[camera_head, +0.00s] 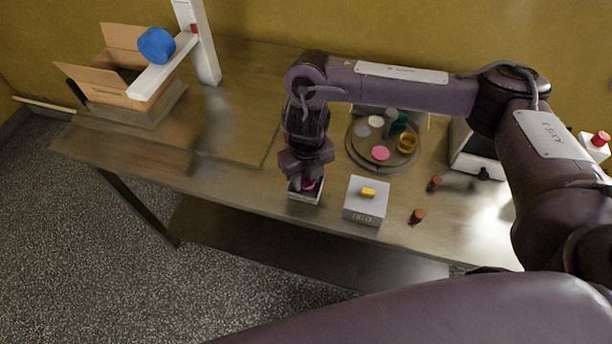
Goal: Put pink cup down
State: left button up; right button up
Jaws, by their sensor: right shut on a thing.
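My right gripper (307,170) points down near the front edge of the table, left of the grey box. It is shut on a dark pink cup (308,184), and its fingers hide much of it. The cup is at the opening of a small white-rimmed tray (304,198). I cannot tell whether the cup touches the tray's bottom. My left gripper is not in view.
A round turntable (357,158) behind holds a yellow cup (407,144), a pink disc (380,153) and other small items. A grey box (366,208) with a yellow knob stands right of the tray. Brown cylinders (418,215) lie farther right. A cardboard box (110,83) is at far left.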

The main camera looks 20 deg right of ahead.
aim_at(307, 186)
jog(key=shift+f, duration=0.1)
jog(key=o, duration=0.6)
jog(key=shift+o, duration=0.2)
jog(key=shift+r, duration=0.3)
notch_tip(307, 186, up, 12)
jog(key=shift+f, duration=0.15)
jog(key=shift+s+f, duration=0.1)
